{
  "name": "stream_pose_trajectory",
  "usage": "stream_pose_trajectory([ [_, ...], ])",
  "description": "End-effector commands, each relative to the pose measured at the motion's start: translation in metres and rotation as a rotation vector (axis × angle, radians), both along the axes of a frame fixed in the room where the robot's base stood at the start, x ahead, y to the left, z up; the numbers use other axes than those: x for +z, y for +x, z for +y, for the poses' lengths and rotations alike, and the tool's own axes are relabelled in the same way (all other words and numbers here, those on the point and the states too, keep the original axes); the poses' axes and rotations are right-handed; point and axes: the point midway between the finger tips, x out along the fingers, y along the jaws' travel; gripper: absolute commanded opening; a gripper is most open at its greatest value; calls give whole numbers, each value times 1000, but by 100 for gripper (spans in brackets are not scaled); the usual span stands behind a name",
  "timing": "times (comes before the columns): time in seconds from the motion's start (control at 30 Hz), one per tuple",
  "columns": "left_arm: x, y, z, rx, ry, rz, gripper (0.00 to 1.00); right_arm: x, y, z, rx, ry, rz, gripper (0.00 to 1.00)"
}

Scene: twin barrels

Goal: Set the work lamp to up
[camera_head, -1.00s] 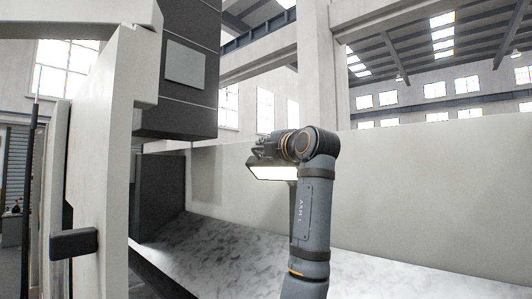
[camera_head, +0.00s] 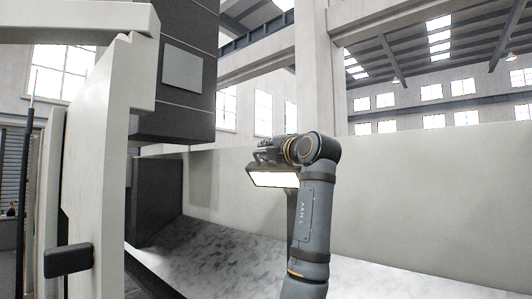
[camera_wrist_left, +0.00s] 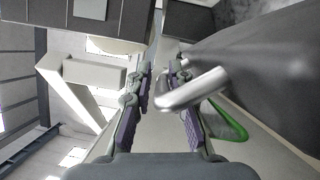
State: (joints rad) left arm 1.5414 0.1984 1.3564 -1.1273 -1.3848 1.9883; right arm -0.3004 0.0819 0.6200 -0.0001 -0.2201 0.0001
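The work lamp (camera_head: 275,179) shows in the head view as a lit white panel in a dark frame, tilted with its glowing face partly toward me. My left gripper (camera_head: 264,151) is just above the panel, at the end of my raised left arm. In the left wrist view, my left gripper (camera_wrist_left: 163,88) has its fingers apart. A bent bare-metal bar (camera_wrist_left: 192,91) reaches between them from the right and passes in front of the right finger. I cannot tell whether it touches a finger. My right gripper is in neither view.
A dark machine head (camera_head: 178,75) hangs left of the lamp. A pale door panel (camera_head: 100,150) with a black handle (camera_head: 68,260) stands at the left. A pale wall (camera_head: 430,195) is behind the arm. A green curved strip (camera_wrist_left: 230,122) lies right of the fingers.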

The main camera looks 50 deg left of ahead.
Motion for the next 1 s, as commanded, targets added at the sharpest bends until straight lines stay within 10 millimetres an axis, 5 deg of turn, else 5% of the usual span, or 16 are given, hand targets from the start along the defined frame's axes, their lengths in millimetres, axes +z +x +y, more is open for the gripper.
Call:
stream_pose_trajectory([
  [0.43,-2,0,-5,-1,-1,2,36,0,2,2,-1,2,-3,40],
  [0.8,-8,-22,-85,-6,-3,1,36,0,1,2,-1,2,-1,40],
  [1.0,-10,-30,-111,-2,-2,2,36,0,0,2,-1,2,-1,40],
])
